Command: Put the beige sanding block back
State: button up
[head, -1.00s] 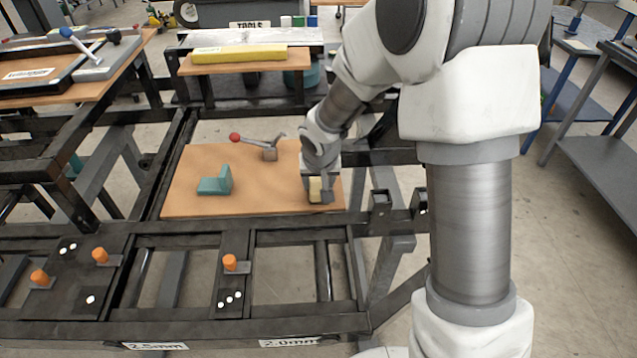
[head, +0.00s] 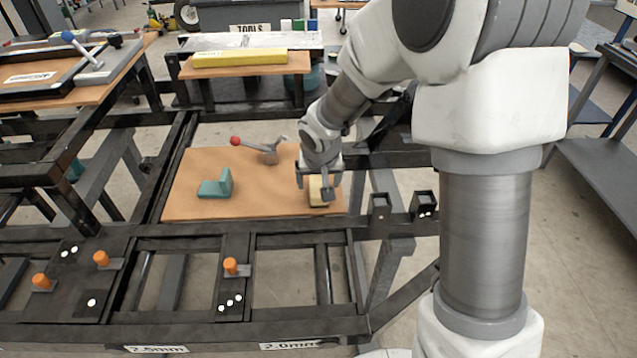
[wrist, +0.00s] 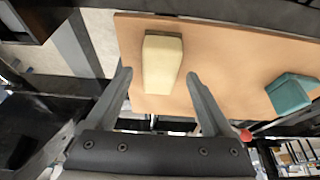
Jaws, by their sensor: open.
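The beige sanding block (head: 316,191) stands on the wooden board (head: 265,205) near its right edge. In the wrist view the block (wrist: 162,62) lies ahead of and between the fingertips, touching neither as far as I can see. My gripper (head: 318,180) is open and empty, just above and behind the block; in the wrist view its two fingers (wrist: 159,73) are spread wide. In the head view the gripper partly covers the block.
A teal angled block (head: 214,188) and a red-knobbed lever clamp (head: 262,148) share the board. Orange pegs (head: 101,258) stand on the dark frame in front. A yellow bar (head: 240,58) lies on a shelf behind. The board's middle is clear.

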jog(key=s+d+r+h+p, duration=0.1)
jog(key=s+d+r, duration=0.3)
jog(key=s+r, duration=0.4)
jog(key=s+d+r+p, duration=0.1)
jog(key=s+d+r, duration=0.35)
jog(key=r, duration=0.65)
jog(key=s+d+r+t+y, duration=0.1)
jog(key=s+r, duration=0.1)
jog(key=s, duration=1)
jog(key=shift+s+d+r, duration=0.35)
jog(key=shift+s+d, duration=0.05)
